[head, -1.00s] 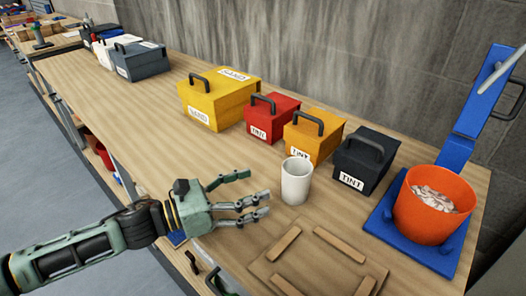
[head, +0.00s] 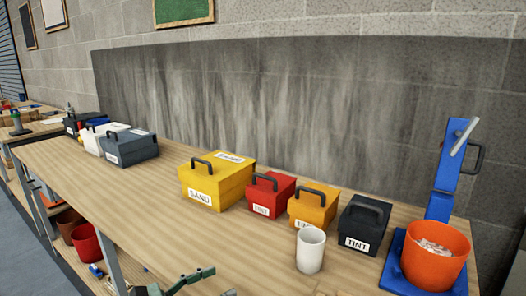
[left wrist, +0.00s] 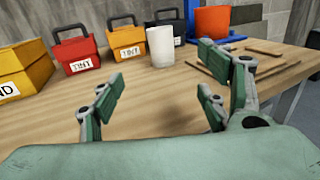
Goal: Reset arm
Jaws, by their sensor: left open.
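My left gripper shows at the bottom edge of the head view (head: 185,286), mostly cut off. In the left wrist view its green fingers (left wrist: 160,100) are spread apart and empty, above the near part of the wooden workbench (head: 150,207). A white cup (head: 310,250) stands upright on the bench beyond the fingers, apart from them; it also shows in the left wrist view (left wrist: 161,47). My right gripper is not in view.
Along the bench stand a yellow SAND box (head: 216,183), a red TINT box (head: 268,196), an orange box (head: 313,208) and a dark TINT box (head: 362,224). An orange bucket (head: 433,257) sits on a blue stand (head: 394,277). The bench's left middle is clear.

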